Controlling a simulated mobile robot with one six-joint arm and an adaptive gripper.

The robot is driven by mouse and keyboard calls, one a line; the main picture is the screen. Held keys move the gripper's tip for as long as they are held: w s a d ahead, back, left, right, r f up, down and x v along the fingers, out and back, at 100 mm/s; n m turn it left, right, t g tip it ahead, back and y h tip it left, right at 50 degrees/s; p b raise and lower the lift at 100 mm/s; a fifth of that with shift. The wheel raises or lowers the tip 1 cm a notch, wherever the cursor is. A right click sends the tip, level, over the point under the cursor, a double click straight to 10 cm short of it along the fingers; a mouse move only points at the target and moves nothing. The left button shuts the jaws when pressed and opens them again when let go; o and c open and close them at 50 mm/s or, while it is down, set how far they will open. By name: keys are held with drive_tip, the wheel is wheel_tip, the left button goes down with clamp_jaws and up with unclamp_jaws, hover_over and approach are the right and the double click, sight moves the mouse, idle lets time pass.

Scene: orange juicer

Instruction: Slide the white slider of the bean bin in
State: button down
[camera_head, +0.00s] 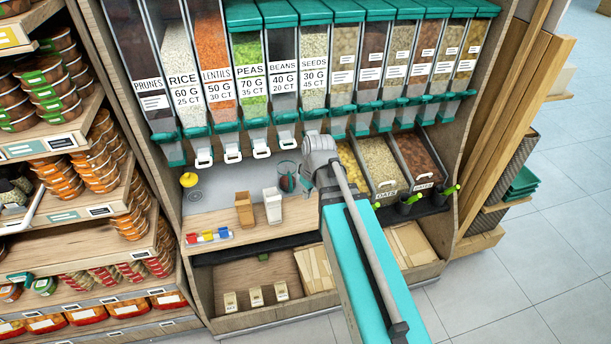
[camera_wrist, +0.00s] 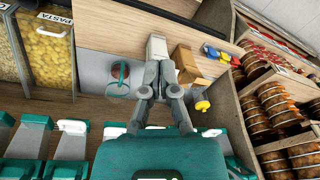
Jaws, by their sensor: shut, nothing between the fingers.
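The bean bin (camera_head: 283,75) is the clear dispenser labelled BEANS, between the peas and seeds bins in the head view. Its white slider (camera_head: 288,146) juts out at the foot of the bin, below the teal outlet. My gripper (camera_wrist: 158,68) shows in the wrist view with its fingers together and nothing between them. In the head view my wrist (camera_head: 320,148) is just right of the bean slider and largely hides the gripper. White sliders also show along the bottom of the wrist view, but I cannot tell which is the bean one.
Rice (camera_head: 203,158), lentils (camera_head: 232,156) and peas (camera_head: 261,153) sliders hang to the left. On the counter below are a cup (camera_head: 287,172), a brown carton (camera_head: 244,210) and a white carton (camera_head: 272,207). Open food bins (camera_head: 381,164) stand to the right.

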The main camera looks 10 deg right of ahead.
drive_tip(key=s+f+m+g+h+b, duration=0.1)
drive_tip(key=s+m, duration=0.4)
drive_tip(key=s, duration=0.2)
drive_tip(key=shift+s+f, duration=0.25)
drive_tip(key=shift+f, duration=0.05)
drive_tip(key=shift+a, duration=0.15)
